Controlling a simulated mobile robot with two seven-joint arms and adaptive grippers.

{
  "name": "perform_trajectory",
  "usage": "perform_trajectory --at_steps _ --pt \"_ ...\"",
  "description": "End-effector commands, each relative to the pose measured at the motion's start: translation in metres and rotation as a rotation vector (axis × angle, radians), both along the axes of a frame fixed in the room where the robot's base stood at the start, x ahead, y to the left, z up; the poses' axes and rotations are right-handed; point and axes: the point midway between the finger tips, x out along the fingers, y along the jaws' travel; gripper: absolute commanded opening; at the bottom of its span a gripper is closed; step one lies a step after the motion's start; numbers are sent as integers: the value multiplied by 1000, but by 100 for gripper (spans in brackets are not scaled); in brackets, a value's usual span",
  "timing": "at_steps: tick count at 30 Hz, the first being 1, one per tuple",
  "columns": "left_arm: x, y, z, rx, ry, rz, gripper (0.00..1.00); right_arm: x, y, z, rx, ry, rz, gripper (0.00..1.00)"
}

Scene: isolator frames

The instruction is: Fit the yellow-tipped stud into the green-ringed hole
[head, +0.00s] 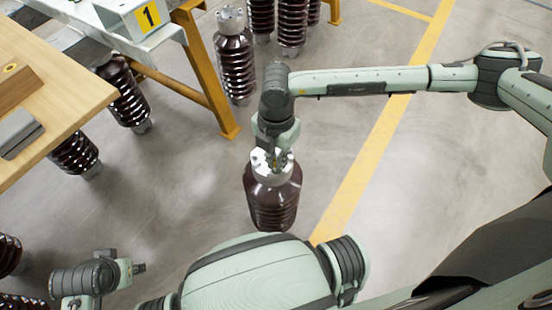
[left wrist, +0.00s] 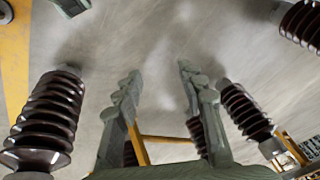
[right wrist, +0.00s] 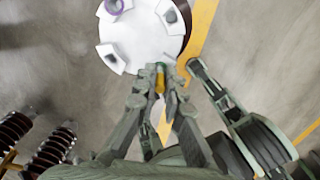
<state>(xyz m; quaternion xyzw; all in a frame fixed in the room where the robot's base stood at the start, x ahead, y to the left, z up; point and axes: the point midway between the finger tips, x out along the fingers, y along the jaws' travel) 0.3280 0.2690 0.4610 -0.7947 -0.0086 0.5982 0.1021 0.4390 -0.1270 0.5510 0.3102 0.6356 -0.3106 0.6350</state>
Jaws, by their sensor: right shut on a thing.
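My right gripper (head: 274,160) is over the white cap (head: 262,172) of a dark brown ribbed insulator standing on the floor. In the right wrist view its fingers (right wrist: 158,88) are shut on the yellow-tipped stud (right wrist: 160,78), at the near edge of the cap (right wrist: 143,40). Most of the stud is hidden by the fingers. A purple-ringed hole (right wrist: 114,6) and a dark round hole (right wrist: 171,15) show on the cap.
A wooden table (head: 60,75) is at the left, and a yellow-legged stand (head: 210,70) with a "1" sign is at the top left. Several other insulators, one at the top (head: 235,60), stand around them. Floor to the right is clear, crossed by a yellow line (head: 375,140).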

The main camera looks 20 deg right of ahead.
Motion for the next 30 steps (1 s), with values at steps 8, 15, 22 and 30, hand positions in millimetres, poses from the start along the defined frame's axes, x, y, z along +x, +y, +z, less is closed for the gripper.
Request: perform_trajectory --at_steps 8,15,22,30 --pt "-3 3 2 10 8 -3 40 0 0 -2 0 0 0 16" --pt "-2 2 6 10 -1 -5 40 0 0 -2 0 0 0 30" --pt "-1 2 8 7 -5 -4 40 0 0 2 -1 -1 0 30" --pt "-3 -1 -4 -3 8 4 40 1 1 48 2 -5 1 30"
